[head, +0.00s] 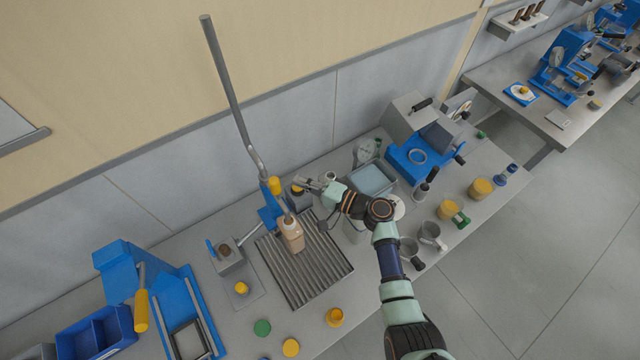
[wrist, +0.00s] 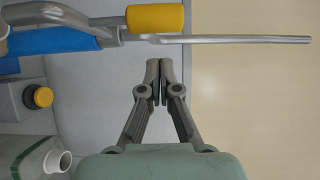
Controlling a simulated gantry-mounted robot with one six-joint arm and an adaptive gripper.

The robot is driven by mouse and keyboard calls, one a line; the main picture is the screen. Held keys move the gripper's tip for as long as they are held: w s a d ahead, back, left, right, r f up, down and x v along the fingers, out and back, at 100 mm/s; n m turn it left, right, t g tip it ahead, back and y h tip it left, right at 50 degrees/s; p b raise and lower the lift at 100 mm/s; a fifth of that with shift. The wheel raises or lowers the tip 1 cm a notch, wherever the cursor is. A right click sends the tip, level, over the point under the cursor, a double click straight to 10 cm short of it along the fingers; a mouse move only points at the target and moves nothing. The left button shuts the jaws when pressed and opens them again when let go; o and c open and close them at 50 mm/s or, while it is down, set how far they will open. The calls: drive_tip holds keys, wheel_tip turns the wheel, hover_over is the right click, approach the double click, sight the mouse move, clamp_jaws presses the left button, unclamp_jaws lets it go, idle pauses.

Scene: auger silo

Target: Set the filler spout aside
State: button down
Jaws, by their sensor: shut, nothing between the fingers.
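The filler stands behind the slatted grate in the head view. It has a blue post (head: 268,214), a yellow grip (head: 275,185) and a long grey tube (head: 230,88) rising up and to the left with a bend low down. In the wrist view the grey tube (wrist: 230,39) and yellow grip (wrist: 155,18) lie along the top. I cannot tell which part is the spout's separate piece. A tan bottle (head: 291,236) stands upright on the grate below the post. My gripper (head: 304,184) is shut and empty, right of the yellow grip and apart from it. Its closed fingertips (wrist: 152,80) show below the tube.
A grey box with a yellow knob (head: 297,190) sits under my gripper; the knob also shows in the wrist view (wrist: 42,97). A pale blue tub (head: 373,178) and a blue machine (head: 418,160) stand right, cups (head: 430,236) nearer.

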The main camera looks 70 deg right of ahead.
sight(273, 188)
drive_tip(key=shift+w+a+f+p, duration=0.1)
drive_tip(key=shift+w+a+p, duration=0.2)
drive_tip(key=shift+w+a, duration=0.75)
drive_tip(key=shift+a, duration=0.15)
drive_tip(key=shift+a+m+h, duration=0.35)
drive_tip(key=shift+m+h, duration=0.15)
drive_tip(key=shift+h, duration=0.2)
